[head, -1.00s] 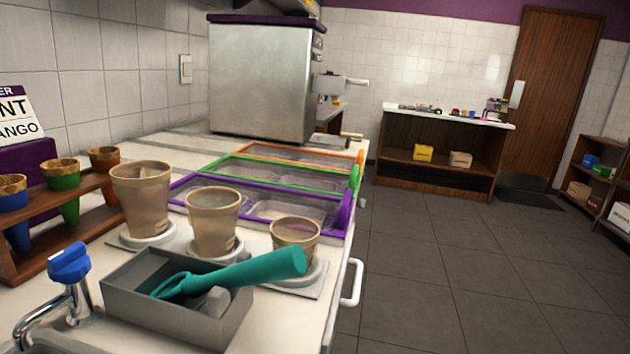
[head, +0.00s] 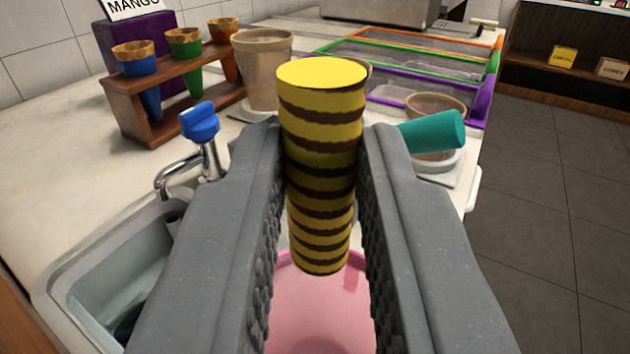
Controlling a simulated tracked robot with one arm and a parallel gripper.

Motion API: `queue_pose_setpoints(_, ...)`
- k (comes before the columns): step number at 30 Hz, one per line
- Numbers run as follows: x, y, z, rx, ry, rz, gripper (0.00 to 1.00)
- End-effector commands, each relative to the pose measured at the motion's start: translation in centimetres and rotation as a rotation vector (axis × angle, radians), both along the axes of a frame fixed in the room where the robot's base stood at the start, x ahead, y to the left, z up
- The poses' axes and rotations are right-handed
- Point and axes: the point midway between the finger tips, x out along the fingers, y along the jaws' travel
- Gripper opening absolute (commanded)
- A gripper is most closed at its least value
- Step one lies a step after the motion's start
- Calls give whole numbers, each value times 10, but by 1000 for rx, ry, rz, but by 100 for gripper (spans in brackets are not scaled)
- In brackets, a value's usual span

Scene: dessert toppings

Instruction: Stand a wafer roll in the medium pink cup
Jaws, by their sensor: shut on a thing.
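A yellow wafer roll with dark brown stripes (head: 322,150) stands upright in the middle of the head view. My gripper (head: 322,140) is shut on it, with one grey finger on each side. A pink cup (head: 318,310) shows below and partly behind the lower end of the roll. My fingers hide both sides of the cup. I cannot tell whether the roll's lower end is inside the cup or above it.
A sink (head: 100,270) with a blue-handled tap (head: 200,122) is at the left. Behind stand a rack of cones (head: 175,95), tan cups (head: 262,70), a teal scoop handle (head: 440,130) and lidded trays (head: 400,95). Open floor (head: 560,210) lies to the right.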

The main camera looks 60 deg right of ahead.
Motion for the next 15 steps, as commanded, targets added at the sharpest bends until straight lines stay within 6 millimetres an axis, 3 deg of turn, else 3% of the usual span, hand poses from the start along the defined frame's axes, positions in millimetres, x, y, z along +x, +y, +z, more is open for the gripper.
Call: queue_pose_setpoints(15,0,-1,-41,1,3,1,5)
